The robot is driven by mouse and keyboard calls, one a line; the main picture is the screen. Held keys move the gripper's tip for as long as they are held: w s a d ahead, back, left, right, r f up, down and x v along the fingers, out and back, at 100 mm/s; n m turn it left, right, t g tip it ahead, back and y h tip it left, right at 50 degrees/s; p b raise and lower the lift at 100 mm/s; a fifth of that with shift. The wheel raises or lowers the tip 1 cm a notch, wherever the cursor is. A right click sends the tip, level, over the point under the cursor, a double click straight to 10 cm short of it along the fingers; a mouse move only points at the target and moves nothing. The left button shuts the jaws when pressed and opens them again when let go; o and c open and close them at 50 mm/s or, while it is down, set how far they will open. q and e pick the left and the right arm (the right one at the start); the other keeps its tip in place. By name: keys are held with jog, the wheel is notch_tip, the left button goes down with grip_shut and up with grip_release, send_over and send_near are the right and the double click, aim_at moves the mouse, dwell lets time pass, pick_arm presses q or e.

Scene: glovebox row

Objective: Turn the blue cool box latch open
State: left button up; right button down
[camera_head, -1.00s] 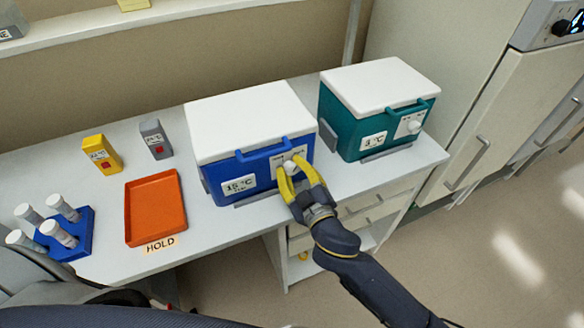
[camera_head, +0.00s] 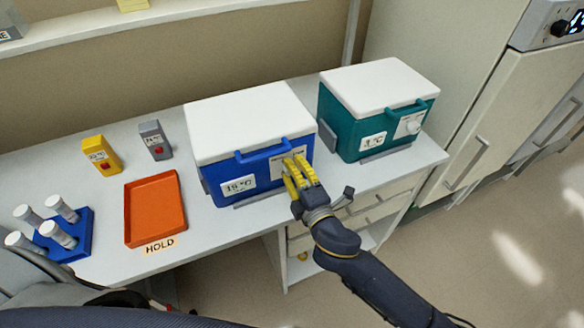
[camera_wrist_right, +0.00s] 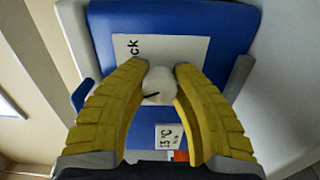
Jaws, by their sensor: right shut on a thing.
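The blue cool box (camera_head: 225,176) stands on the bench with its white lid (camera_head: 250,120) shut. Its latch is a round white knob (camera_wrist_right: 158,84) with a dark mark, on the white label plate (camera_wrist_right: 185,58) of the box front. My right gripper (camera_head: 294,168) is at the box front, and its yellow fingers hide most of the knob in the head view. In the right wrist view the gripper (camera_wrist_right: 160,78) is shut on the knob, one fingertip on each side. My left gripper is not in view.
A teal cool box (camera_head: 345,130) stands to the right. An orange tray (camera_head: 131,215), a blue rack (camera_head: 81,245) with white-capped tubes, and yellow (camera_head: 101,155) and grey (camera_head: 155,140) devices are on the left. Bare bench lies between them and the blue box.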

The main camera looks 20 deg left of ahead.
jog(key=shift+w+d+n, duration=0.1)
jog(key=shift+w+n, duration=0.05)
jog(key=shift+n, duration=1.65)
jog(key=c, duration=1)
grip_release()
jog(key=v, duration=1.2)
jog(key=shift+d, duration=0.1)
